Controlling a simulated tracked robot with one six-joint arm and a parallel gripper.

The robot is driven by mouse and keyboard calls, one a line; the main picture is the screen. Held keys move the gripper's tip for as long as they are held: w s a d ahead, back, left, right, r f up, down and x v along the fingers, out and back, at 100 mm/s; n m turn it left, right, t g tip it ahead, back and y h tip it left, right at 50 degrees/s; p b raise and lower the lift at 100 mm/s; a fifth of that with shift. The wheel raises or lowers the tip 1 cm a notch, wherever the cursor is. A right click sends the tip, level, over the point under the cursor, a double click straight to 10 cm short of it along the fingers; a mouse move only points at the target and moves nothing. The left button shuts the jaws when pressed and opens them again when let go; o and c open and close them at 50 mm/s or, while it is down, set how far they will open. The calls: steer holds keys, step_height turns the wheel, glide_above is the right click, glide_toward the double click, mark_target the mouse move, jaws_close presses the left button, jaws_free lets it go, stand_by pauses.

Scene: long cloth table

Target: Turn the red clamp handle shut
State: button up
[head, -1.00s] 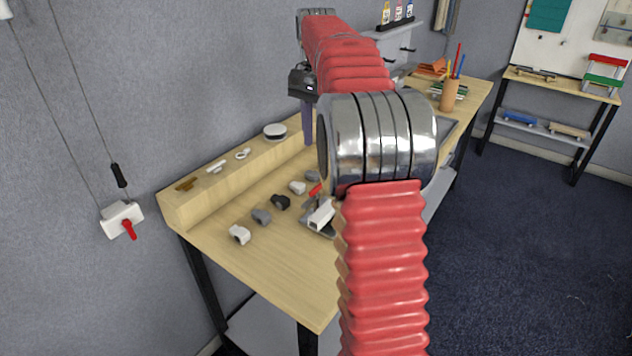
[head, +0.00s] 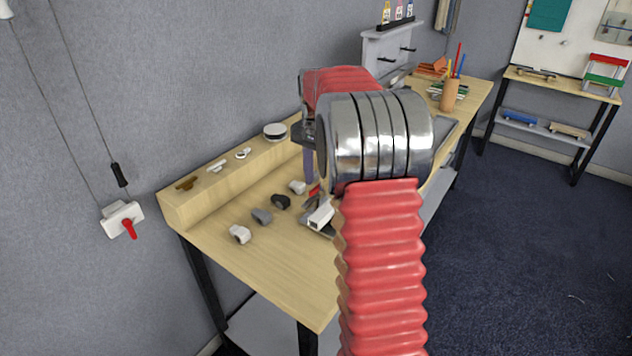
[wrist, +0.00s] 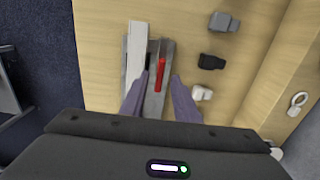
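The red clamp handle (wrist: 161,75) lies along a grey metal clamp plate (wrist: 155,105) in the wrist view, beside a long white bar (wrist: 135,48). In the head view only a bit of the red handle (head: 314,190) shows, next to the white bar's end (head: 321,214); my arm hides the rest. My gripper (wrist: 160,76) is open, its two purple-grey fingers on either side of the handle in the wrist view. I cannot tell whether they touch it or are above it. In the head view a finger (head: 308,165) points down over the bench.
Grey and black blocks (head: 261,216) lie left of the clamp on the wooden bench (head: 270,265). A raised ledge (head: 200,200) with small parts and a round tin (head: 275,131) runs along the wall. A white wall box (head: 122,219) has another red lever.

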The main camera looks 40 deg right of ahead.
steer(key=shift+f, duration=0.75)
steer(key=shift+c, duration=0.4)
jaws_close()
